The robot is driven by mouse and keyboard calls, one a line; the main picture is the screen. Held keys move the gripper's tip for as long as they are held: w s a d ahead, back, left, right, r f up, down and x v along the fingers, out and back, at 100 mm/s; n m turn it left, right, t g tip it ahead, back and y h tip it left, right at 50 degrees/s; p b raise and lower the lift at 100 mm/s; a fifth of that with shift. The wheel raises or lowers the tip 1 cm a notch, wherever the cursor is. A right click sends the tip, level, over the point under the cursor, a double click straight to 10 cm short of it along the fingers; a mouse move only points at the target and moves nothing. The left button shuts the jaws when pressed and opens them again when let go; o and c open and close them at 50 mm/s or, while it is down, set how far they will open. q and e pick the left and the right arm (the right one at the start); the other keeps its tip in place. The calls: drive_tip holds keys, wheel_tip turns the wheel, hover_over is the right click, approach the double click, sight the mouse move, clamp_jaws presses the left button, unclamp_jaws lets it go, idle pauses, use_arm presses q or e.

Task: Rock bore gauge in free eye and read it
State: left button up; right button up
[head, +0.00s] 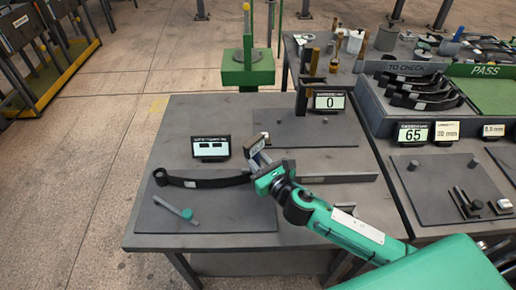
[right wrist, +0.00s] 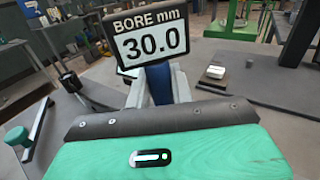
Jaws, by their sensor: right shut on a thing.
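A dark leaf spring (head: 215,182) lies across the near table, its left eye (head: 160,177) showing with nothing visibly in it. Its right end is hidden by my right gripper. My right gripper (head: 265,172) is shut on the bore gauge (head: 256,146), held tilted over the middle of the table. In the right wrist view the bore gauge display (right wrist: 150,42) reads "BORE mm 30.0". The spring's eye (right wrist: 70,82) shows to the left there, apart from the gauge. The gauge's measuring tip is hidden. My left gripper is not in view.
A small display (head: 210,147) stands behind the spring. A teal-headed tool (head: 177,208) lies on the front plate (head: 220,215). Another display (head: 328,101) reads 0. At right are a 65 display (head: 412,134), a TO CHECK rack and a green PASS tray (head: 485,95).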

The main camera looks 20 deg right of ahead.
drive_tip(key=shift+f, duration=0.35)
idle(0.3)
drive_tip(key=o, duration=2.2)
drive_tip(key=shift+c, duration=0.2)
drive_tip(key=b+v, duration=0.1)
drive_tip(key=v, duration=1)
drive_tip(key=shift+f, duration=0.15)
